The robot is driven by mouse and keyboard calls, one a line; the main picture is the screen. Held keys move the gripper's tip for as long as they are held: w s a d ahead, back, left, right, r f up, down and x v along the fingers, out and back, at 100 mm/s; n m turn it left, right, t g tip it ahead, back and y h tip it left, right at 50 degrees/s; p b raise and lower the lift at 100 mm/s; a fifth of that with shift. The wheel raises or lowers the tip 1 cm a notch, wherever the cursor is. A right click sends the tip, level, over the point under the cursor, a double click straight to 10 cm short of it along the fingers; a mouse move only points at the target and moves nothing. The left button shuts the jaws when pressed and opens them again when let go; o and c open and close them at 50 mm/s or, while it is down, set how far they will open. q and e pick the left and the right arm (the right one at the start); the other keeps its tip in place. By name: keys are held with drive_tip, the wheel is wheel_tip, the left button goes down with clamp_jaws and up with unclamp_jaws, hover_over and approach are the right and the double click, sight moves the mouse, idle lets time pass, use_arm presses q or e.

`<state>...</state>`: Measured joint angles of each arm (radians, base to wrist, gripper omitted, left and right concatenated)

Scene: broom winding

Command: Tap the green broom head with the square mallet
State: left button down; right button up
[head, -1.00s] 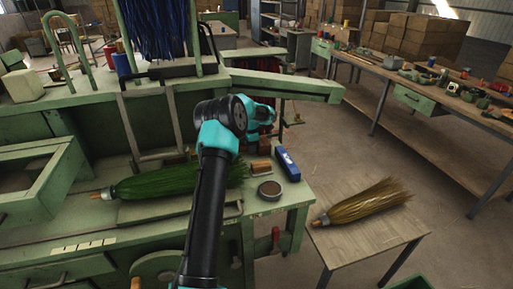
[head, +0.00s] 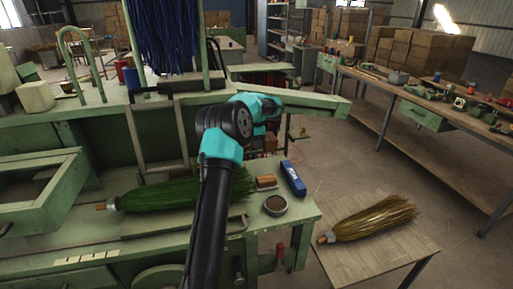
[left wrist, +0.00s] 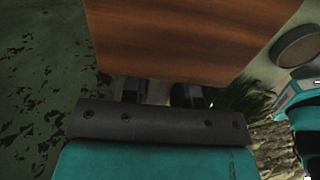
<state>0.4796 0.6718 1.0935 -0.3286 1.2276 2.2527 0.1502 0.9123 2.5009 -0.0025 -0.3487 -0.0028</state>
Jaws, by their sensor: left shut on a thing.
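The green broom (head: 165,194) lies on its side on the green bench, its stub end to the left. In the head view my left arm rises up the middle, over the broom's right end. Its wrist end, with the left gripper (head: 266,107), points away to the back right; the fingers are hard to make out there. In the left wrist view the left gripper (left wrist: 160,93) is shut on the square mallet, whose brown wooden block (left wrist: 190,38) fills the top. The mallet cannot be made out in the head view. My right gripper is not in view.
A round tin (head: 275,205), a small brown block (head: 265,183) and a blue box (head: 293,178) sit at the bench's right end. A straw broom (head: 370,219) lies on a low table (head: 350,258). Blue bristles (head: 160,35) hang at the back.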

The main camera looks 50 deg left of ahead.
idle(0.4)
use_arm(q)
drive_tip(key=w+d+r+m, duration=0.2)
drive_tip(key=d+r+m, duration=0.1)
drive_tip(key=d, duration=1.1)
drive_tip(key=w+d+r+m, duration=0.3)
drive_tip(key=d+r, duration=0.3)
drive_tip(key=d, duration=0.8)
drive_tip(key=w+d+r+m, duration=0.3)
drive_tip(key=d+r+m, duration=0.1)
drive_tip(key=d, duration=1.1)
drive_tip(key=shift+r+m, duration=0.3)
drive_tip(key=shift+w, duration=0.1)
